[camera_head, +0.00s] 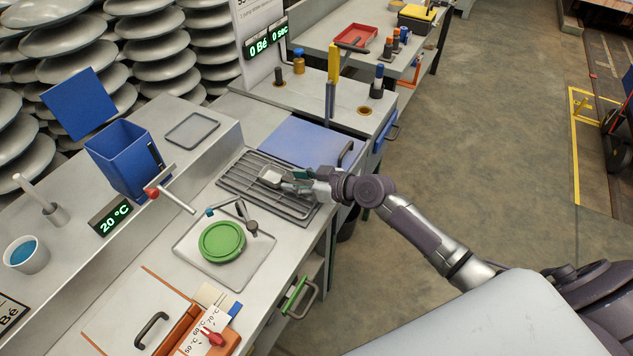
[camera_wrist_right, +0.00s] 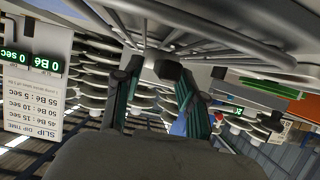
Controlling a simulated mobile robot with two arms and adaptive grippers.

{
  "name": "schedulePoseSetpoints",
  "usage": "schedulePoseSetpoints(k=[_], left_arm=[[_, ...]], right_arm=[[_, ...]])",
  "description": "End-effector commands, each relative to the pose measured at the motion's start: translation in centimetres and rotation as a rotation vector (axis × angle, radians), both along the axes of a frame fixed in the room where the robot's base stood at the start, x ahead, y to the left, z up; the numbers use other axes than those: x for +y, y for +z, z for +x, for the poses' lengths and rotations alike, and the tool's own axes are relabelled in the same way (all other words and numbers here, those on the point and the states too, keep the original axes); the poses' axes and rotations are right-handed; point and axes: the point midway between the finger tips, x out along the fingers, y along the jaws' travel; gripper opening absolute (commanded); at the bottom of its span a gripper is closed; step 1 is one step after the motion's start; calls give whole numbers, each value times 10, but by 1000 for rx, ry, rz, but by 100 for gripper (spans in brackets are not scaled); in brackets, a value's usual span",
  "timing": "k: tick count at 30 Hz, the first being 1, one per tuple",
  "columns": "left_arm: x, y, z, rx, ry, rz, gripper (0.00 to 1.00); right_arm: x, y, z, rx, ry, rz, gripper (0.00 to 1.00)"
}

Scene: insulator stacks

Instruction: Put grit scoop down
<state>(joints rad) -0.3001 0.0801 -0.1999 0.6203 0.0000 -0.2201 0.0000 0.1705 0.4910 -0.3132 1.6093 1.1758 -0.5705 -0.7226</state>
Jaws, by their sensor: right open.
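The grit scoop (camera_head: 271,176), with a light grey pan, rests on the dark slatted rack (camera_head: 240,186) set in the grey workbench. My right gripper (camera_head: 297,183) is just to the right of the scoop's pan, low over the rack. It is open, its fingers spread apart in the right wrist view (camera_wrist_right: 150,92). The scoop's handle is mostly hidden by the gripper, and I cannot tell whether the fingers touch it. The rack's bars also show close by at the top of the right wrist view (camera_wrist_right: 215,30). My left gripper is not in view.
A blue lid (camera_head: 308,140) lies behind the rack. A green round lid (camera_head: 222,240) sits on a tray in front of it, with small tools beside. A blue bin (camera_head: 125,160) stands on the left ledge. Open floor (camera_head: 480,130) lies to the right.

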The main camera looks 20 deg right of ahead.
Motion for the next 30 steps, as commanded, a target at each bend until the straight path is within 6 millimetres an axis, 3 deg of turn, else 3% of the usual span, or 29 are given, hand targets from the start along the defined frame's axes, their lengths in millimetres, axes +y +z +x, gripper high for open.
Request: schedulePoseSetpoints(k=[9, 15, 30], left_arm=[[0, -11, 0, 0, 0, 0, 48], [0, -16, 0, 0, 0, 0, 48], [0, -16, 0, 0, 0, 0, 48]], right_arm=[[-40, 22, -52, 3, 2, -6, 41], [-56, 35, -73, 1, 2, -3, 41], [-61, 41, -79, 1, 2, 0, 41]])
